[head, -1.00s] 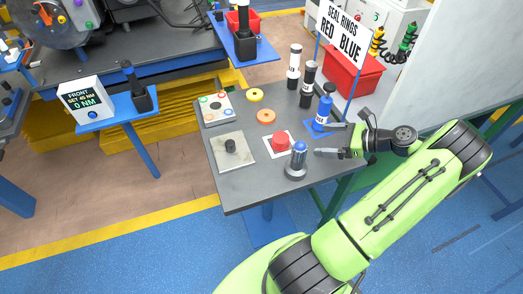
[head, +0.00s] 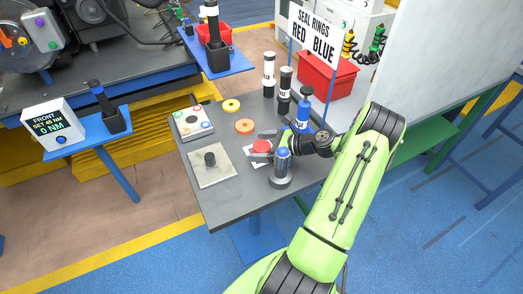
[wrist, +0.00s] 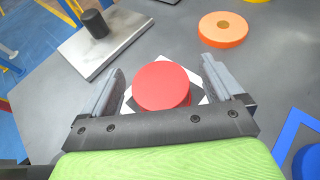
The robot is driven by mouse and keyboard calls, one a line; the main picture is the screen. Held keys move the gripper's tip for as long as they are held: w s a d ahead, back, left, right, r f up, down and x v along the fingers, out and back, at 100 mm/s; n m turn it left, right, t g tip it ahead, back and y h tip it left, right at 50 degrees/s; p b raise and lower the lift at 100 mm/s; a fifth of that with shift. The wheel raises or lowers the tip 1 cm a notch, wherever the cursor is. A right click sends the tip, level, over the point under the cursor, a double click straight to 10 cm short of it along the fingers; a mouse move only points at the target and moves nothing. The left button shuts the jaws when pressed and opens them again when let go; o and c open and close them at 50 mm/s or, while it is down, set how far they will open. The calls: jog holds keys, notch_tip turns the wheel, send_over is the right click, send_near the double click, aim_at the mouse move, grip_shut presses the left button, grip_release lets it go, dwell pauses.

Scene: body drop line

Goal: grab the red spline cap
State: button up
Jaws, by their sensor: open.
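The red spline cap (head: 262,146) is a round red disc on a white square with a dark pattern, on the grey table (head: 230,205). In the wrist view the red cap (wrist: 162,86) lies between the two fingers of my gripper (wrist: 160,90). My gripper (head: 264,145) is open, with one finger on each side of the cap and gaps visible beside it. In the head view a blue-topped grey cylinder (head: 282,168) stands just in front of the gripper and hides part of it.
An orange ring (head: 245,126) and a yellow ring (head: 231,105) lie behind the cap. A plate with a dark peg (head: 210,165) is to the left. A blue bottle (head: 304,108) and dark-and-white tubes (head: 285,90) stand behind the arm. A sign (head: 313,37) rises at the back.

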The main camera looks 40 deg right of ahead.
jog(key=shift+s+r, duration=0.1)
jog(key=shift+c, duration=0.2)
jog(key=c, duration=1)
